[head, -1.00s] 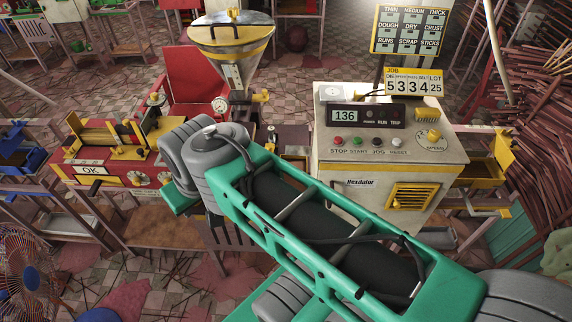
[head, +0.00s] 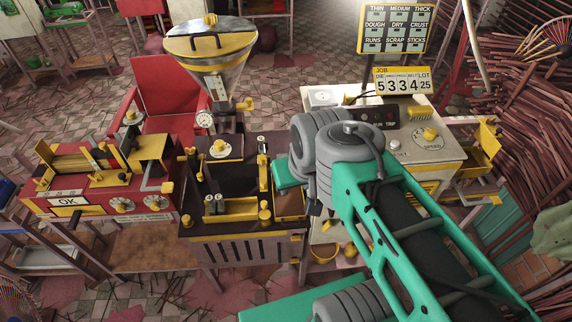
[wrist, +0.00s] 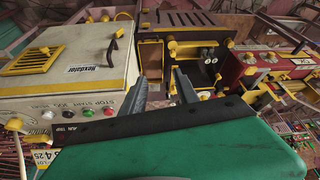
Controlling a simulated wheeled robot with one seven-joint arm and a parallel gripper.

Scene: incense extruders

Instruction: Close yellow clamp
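The dark extruder bench (head: 228,167) with yellow trim stands in the middle of the head view, beneath a metal hopper (head: 211,46). It carries several yellow fittings, among them a yellow bar (head: 238,213) at its front and a yellow lever (head: 245,104) beside the hopper. I cannot tell for certain which is the clamp, or whether it is closed. The bench also shows upside down in the wrist view (wrist: 204,68). My gripper (wrist: 160,76) is open and empty there, its two grey fingers apart and pointing toward the bench. In the head view my arm hides the gripper.
A red machine (head: 105,192) with an OK label stands left of the bench. A cream control box (head: 440,152) stands right, partly behind my arm. A red chair (head: 165,85) is behind the bench. Sticks (head: 525,120) are piled at the far right.

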